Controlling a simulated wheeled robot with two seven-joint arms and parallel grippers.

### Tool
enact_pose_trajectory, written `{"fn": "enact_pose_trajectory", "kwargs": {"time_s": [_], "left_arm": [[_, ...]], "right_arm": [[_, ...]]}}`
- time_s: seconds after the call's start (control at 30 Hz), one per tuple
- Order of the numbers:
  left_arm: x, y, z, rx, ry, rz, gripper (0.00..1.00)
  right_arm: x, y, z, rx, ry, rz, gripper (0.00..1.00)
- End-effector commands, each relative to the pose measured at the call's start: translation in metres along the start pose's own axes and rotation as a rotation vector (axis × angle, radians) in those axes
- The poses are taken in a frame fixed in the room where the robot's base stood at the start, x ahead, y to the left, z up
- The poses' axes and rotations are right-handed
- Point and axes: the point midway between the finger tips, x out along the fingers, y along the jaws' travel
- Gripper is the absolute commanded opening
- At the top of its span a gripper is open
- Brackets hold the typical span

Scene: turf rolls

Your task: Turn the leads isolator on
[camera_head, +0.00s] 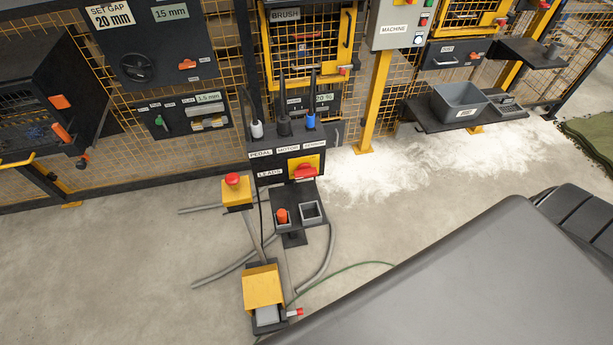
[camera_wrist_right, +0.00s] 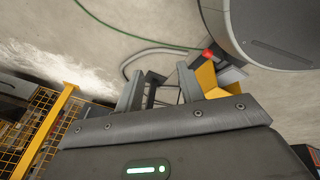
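The leads isolator (camera_head: 305,168) is a red handle on a yellow plate, on the dark panel of a stand near the middle of the head view. The handle looks roughly crosswise. A "LEADS" label (camera_head: 270,173) is to its left. My right gripper (camera_wrist_right: 160,76) shows only in the right wrist view; its two fingers are apart, with nothing held between them. The isolator cannot be made out clearly in that view. My left gripper is not in view.
Three plugs with upright leads, one blue (camera_head: 310,121), top the panel. A red stop button (camera_head: 232,180) on a yellow box stands left of it. Below are a small tray with an orange item (camera_head: 282,215) and a yellow pedal (camera_head: 262,288). Hoses and a green cable cross the floor.

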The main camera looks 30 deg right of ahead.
Motion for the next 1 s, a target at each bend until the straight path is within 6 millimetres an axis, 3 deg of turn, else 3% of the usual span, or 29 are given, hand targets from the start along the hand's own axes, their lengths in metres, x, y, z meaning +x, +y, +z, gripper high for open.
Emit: {"fn": "enact_pose_trajectory", "kwargs": {"time_s": [0.03,0.07,0.1,0.2,0.3,0.4,0.5,0.6,0.83,1.0], "left_arm": [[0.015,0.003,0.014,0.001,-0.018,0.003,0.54],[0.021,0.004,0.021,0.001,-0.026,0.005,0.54],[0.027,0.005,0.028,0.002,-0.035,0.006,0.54],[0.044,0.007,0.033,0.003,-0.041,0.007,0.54],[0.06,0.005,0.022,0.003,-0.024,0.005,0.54],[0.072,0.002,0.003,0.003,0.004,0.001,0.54],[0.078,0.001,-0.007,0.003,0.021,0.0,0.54],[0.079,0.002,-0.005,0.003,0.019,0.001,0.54],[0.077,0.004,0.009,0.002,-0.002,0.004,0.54],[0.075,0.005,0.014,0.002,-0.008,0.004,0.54]], "right_arm": [[0.013,0.022,-0.05,-0.1,0.106,0.078,0.38],[0.013,0.035,-0.08,-0.167,0.165,0.135,0.38],[0.009,0.053,-0.12,-0.258,0.242,0.219,0.38],[-0.02,0.094,-0.213,-0.462,0.398,0.459,0.38],[-0.069,0.125,-0.286,-0.614,0.494,0.714,0.38],[-0.119,0.146,-0.331,-0.703,0.529,0.931,0.38],[-0.156,0.159,-0.352,-0.745,0.527,1.074,0.38],[-0.176,0.164,-0.362,-0.763,0.519,1.144,0.38],[-0.18,0.17,-0.367,-0.769,0.512,1.163,0.38],[-0.172,0.186,-0.385,-0.767,0.512,1.164,0.38]]}}
